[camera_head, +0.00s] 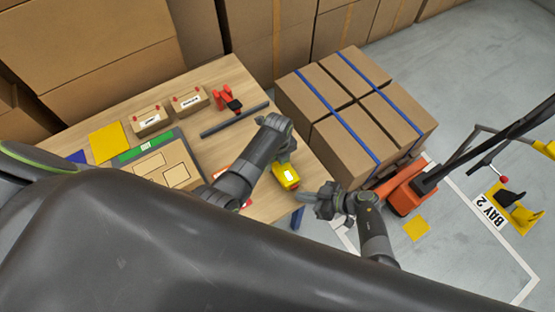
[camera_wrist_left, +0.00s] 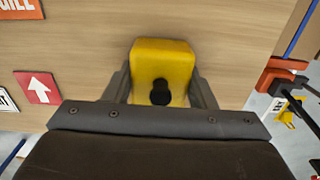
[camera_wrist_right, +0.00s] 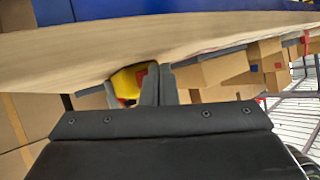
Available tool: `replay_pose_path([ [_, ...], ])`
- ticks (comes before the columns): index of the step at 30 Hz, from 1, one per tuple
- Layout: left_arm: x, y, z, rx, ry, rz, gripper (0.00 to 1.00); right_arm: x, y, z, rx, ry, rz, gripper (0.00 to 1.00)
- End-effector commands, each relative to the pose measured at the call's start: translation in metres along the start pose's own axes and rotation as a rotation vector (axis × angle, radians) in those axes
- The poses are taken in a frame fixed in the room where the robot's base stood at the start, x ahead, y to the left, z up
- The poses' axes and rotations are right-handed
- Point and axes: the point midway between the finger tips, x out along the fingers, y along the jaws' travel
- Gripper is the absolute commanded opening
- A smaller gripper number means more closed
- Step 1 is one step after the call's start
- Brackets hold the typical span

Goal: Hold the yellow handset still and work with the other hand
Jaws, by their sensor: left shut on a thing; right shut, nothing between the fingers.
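The yellow handset (camera_head: 285,176) is near the right edge of the wooden table. My left gripper (camera_head: 284,158) is shut on it from above; in the left wrist view the yellow body (camera_wrist_left: 160,60) sits between the two fingers, with a round black part on it. My right gripper (camera_head: 312,197) is shut and empty, just past the table's right edge, beside the handset and apart from it in the head view. In the right wrist view its closed fingers (camera_wrist_right: 151,82) partly cover the yellow handset (camera_wrist_right: 124,82), which shows a red patch.
Strapped cartons (camera_head: 345,150) stand close beyond the table's right side, by an orange pallet truck (camera_head: 404,190). The table (camera_head: 170,100) holds small boxes (camera_head: 150,120), a red-and-black tool (camera_head: 228,98), a dark bar (camera_head: 235,119) and a yellow sheet (camera_head: 107,142). Floor at right is partly clear.

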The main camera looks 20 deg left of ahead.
Motion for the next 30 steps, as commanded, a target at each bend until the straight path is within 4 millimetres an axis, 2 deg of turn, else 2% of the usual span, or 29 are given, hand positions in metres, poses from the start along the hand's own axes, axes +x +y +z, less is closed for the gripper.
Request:
replay_pose_path([
  [30, -0.0001, -0.0001, 0.0000, 0.000, 0.000, 0.000, 0.21, 0.0063, 0.0043, -0.0051, -0.001, 0.000, 0.000, 0.00],
])
